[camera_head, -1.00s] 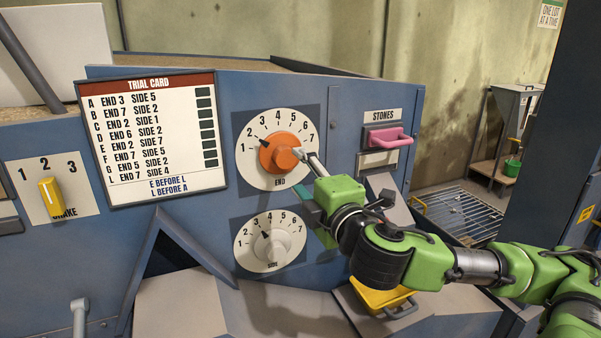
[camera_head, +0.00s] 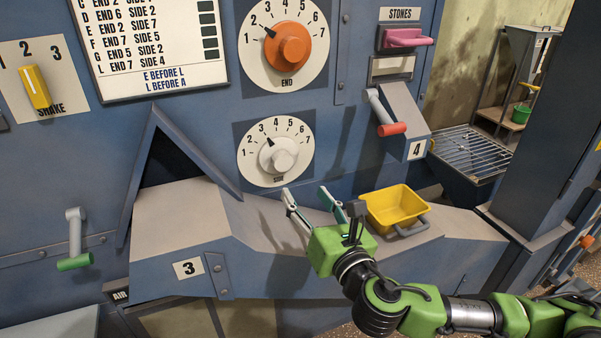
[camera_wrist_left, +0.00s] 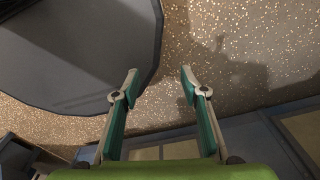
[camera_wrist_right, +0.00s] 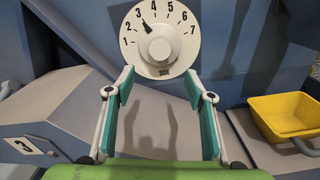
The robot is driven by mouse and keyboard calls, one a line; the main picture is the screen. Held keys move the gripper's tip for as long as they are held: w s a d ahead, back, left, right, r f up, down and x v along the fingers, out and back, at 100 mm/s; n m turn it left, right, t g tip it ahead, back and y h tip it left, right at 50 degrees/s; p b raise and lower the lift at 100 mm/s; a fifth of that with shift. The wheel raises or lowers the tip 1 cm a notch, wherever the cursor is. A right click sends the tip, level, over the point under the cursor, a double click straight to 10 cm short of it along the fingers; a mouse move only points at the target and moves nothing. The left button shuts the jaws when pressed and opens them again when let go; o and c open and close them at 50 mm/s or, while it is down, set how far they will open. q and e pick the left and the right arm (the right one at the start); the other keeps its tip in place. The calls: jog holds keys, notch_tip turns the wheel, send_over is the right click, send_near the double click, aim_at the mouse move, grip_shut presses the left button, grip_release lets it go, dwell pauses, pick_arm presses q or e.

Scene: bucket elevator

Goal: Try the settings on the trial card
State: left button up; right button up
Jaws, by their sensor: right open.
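The trial card (camera_head: 150,45) is cut off at the top in the head view. Its lower rows show E as END 2 SIDE 7, then "E BEFORE L, L BEFORE A". The orange END knob (camera_head: 288,47) points at about 2. The pale SIDE knob (camera_head: 283,155) points at about 3; it also shows in the right wrist view (camera_wrist_right: 160,48). My right gripper (camera_head: 308,194) is open and empty, in front of and below the SIDE dial, apart from it. My left gripper (camera_wrist_left: 158,78) is open and empty over the floor, outside the head view.
A yellow bin (camera_head: 395,207) sits right of my right gripper. A red-handled lever (camera_head: 390,128) is by chute 4, a green-handled one (camera_head: 75,260) at lower left. The yellow SHAKE slider (camera_head: 37,87) and pink STONES handle (camera_head: 405,38) are on the panel.

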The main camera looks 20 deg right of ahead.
aim_at(284, 164)
jog(key=w+p, duration=0.1)
jog(key=w, duration=0.5)
jog(key=w+p, duration=0.2)
jog(key=w, duration=0.4)
jog(key=shift+w+a+r, duration=0.1)
jog(key=shift+w+a, duration=0.1)
jog(key=shift+w, duration=0.6)
jog(key=c, duration=1.1)
